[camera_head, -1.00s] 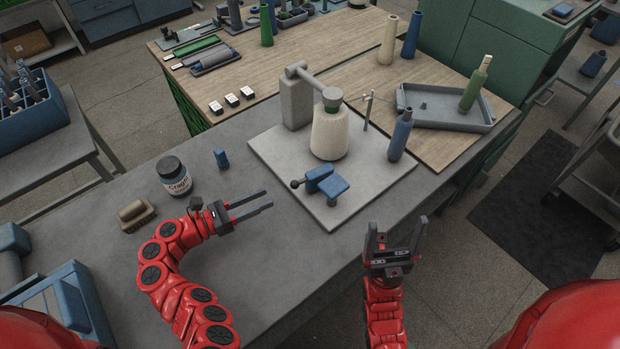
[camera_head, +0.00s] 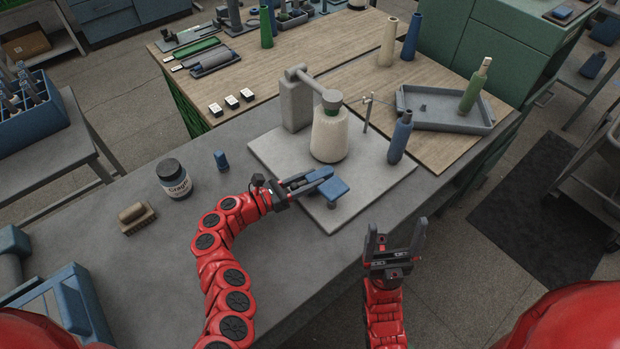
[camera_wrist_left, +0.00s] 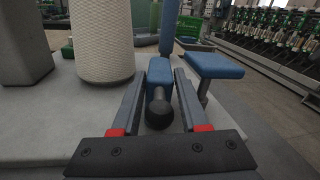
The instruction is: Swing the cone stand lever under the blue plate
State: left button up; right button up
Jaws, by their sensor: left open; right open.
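The cone winder's pale base plate (camera_head: 275,148) lies on the grey bench and bears a white yarn cone (camera_head: 329,138) under a grey arm. The blue plate (camera_head: 328,188) stands on a short post near the plate's front corner. The lever (camera_wrist_left: 159,78) is a blue block with a dark ball knob (camera_wrist_left: 159,114). In the left wrist view it lies between the fingers of my left gripper (camera_wrist_left: 158,92), left of the blue plate (camera_wrist_left: 215,66). The left gripper is open around the lever; contact cannot be told. My right gripper (camera_head: 395,236) is open and empty at the bench's front edge.
A blue cone tube (camera_head: 400,138) stands right of the yarn cone. A grey tray (camera_head: 445,108) holds a green tube. A dark jar (camera_head: 174,178), a small blue object (camera_head: 221,160) and a brush (camera_head: 136,217) are on the left of the bench.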

pick_arm(q)
grip_shut()
dwell(1.4)
